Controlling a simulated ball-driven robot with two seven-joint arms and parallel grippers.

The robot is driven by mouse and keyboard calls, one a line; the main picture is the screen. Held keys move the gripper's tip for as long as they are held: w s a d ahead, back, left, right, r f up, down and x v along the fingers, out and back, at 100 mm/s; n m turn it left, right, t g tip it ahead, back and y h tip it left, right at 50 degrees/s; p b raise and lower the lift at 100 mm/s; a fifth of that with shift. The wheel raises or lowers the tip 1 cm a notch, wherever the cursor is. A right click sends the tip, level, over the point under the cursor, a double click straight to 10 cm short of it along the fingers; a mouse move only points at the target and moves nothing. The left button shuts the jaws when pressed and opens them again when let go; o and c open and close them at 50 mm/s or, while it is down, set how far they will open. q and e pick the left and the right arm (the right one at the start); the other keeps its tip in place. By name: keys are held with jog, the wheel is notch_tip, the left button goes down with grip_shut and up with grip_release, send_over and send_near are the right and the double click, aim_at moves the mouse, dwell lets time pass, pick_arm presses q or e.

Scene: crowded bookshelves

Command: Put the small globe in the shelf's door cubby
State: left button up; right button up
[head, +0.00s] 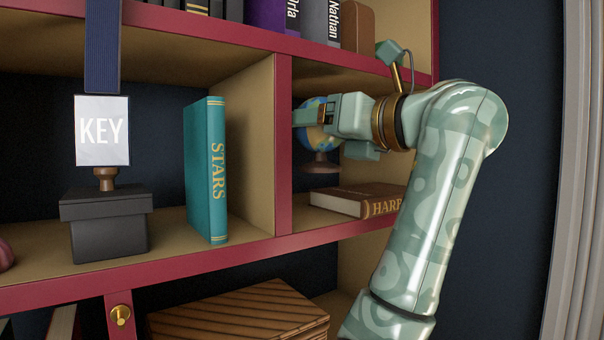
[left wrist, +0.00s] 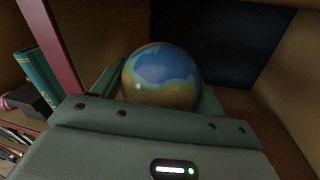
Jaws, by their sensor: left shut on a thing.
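The small globe (head: 318,140) is blue, green and tan on a brown stand. It is in the right-hand cubby, behind and above a brown book. My left gripper (head: 318,116) reaches in from the right and is shut on the globe's ball. The globe also shows between the fingers in the left wrist view (left wrist: 162,75). I cannot tell whether its stand touches the shelf floor. A brass knob (head: 120,315) sits on a red upright at the lower left; no open door is clear in view. My right gripper is not in view.
The brown book (head: 358,200) lies flat below the globe. A red divider (head: 283,150) separates this cubby from a teal STARS book (head: 206,170). A black box (head: 107,228) with a KEY sign (head: 102,130) stands farther left. A striped wooden box (head: 240,315) is below.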

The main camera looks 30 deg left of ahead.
aim_at(308, 144)
pick_arm(q)
jog(key=shift+w+a+f, duration=0.2)
jog(key=shift+a+f, duration=0.9)
jog(key=shift+f, duration=0.15)
jog(key=shift+w+a+f+p, duration=0.15)
jog(key=shift+f+p, duration=0.15)
jog(key=shift+f, duration=0.2)
jog(key=f, duration=0.1)
jog(key=f+p, duration=0.1)
jog(key=f, duration=0.1)
jog(key=shift+a+f, duration=0.3)
jog(key=shift+a, duration=0.1)
jog(key=shift+d, duration=0.1)
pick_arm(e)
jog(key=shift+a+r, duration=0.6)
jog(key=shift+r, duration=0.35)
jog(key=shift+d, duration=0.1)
pick_arm(q)
jog(key=o, duration=0.6)
jog(key=shift+f, duration=0.2)
jog(key=shift+o, duration=0.8)
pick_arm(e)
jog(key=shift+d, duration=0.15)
pick_arm(q)
jog(key=shift+r, duration=0.15)
